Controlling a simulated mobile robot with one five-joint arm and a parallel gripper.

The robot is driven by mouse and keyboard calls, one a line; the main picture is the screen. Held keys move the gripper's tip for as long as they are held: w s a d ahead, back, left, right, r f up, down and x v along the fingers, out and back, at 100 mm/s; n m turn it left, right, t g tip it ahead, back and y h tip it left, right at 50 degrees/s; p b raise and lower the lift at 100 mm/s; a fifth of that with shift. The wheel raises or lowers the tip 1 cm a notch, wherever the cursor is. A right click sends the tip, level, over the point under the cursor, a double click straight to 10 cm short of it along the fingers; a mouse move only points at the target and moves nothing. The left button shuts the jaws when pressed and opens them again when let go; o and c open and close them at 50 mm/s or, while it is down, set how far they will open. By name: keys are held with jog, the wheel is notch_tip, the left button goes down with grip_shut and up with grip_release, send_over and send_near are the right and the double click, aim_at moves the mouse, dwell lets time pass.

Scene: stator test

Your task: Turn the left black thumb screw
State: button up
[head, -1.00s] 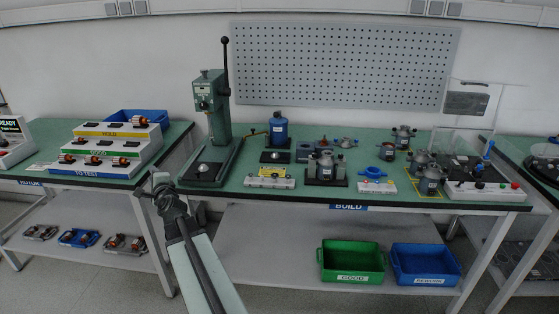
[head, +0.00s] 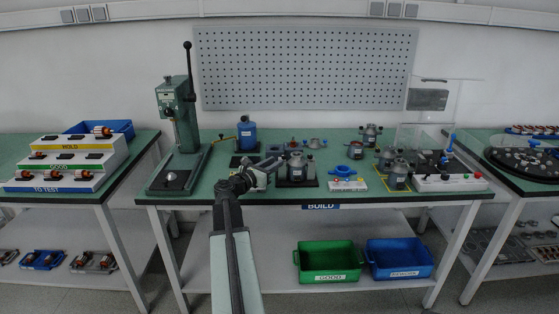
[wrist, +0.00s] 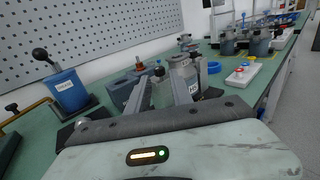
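A grey cylindrical housing (head: 296,166) with a white label stands on a dark base on the green bench. It also shows in the wrist view (wrist: 184,72), just beyond my fingers. A small dark knob (wrist: 159,70) shows at its left side; I cannot tell surely that it is the left black thumb screw. My gripper (head: 268,170) is at the bench's front edge, left of the housing. In the wrist view my gripper (wrist: 161,84) has its fingers apart, with nothing seen held between them.
A blue canister (head: 246,135) and a green lever press (head: 181,125) stand to the left. A white button box (head: 346,185) and several other housings are to the right. A green bin (head: 328,259) and a blue bin (head: 399,257) sit on the lower shelf.

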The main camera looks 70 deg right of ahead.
aim_at(283, 158)
jog(key=x, duration=0.4)
jog(key=shift+d, duration=0.25)
grip_shut()
jog(key=shift+a, duration=0.1)
jog(key=shift+s+t, duration=0.1)
jog(key=shift+t, duration=0.2)
